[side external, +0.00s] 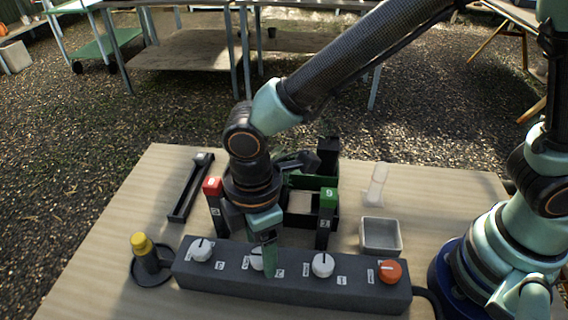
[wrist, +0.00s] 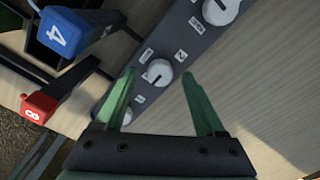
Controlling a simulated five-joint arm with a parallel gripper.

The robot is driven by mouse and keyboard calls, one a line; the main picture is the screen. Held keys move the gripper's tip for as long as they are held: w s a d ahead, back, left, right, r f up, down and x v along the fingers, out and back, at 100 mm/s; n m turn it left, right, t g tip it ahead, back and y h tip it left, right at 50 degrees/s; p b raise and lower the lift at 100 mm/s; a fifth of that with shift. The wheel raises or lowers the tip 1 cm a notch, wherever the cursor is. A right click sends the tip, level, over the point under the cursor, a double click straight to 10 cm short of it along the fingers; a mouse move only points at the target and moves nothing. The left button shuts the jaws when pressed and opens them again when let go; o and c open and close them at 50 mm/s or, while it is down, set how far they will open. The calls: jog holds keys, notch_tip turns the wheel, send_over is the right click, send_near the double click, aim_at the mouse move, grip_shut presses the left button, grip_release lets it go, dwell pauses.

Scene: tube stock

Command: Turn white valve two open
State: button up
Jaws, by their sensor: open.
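White valve two (side external: 257,260) is a round white knob on top of the dark valve block (side external: 300,287). It is the second knob from the left in the side view, partly hidden by my gripper (side external: 268,266). In the wrist view the knob (wrist: 157,72) shows a dark mark, with small white labels around it on the block. My gripper (wrist: 158,78) is open and points down, its green fingertips on either side of the knob in that view. I cannot tell whether a finger touches it.
White knobs (side external: 200,250) and (side external: 323,265) and an orange knob (side external: 390,271) share the block. Behind stand a red-capped tube (side external: 212,187) and a green-capped tube (side external: 328,198); a blue cap (wrist: 65,32) shows at the wrist. A yellow-topped piece (side external: 141,244) stands left, a grey tray (side external: 380,236) right.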

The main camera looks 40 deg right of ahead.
notch_tip(320, 180, up, 11)
dwell(0.4)
jog(key=w+d+r+m+t, duration=0.1)
jog(key=d+r+m+t, duration=0.1)
jog(key=d+m, duration=0.6)
jog(key=w+d+r+m+t, duration=0.1)
jog(key=d+m, duration=0.7)
jog(key=d, duration=1.3)
jog(key=r+t, duration=0.1)
jog(key=t, duration=0.1)
jog(key=shift+w+r+t, duration=0.25)
jog(key=shift+w+t, duration=0.05)
jog(key=shift+w, duration=0.05)
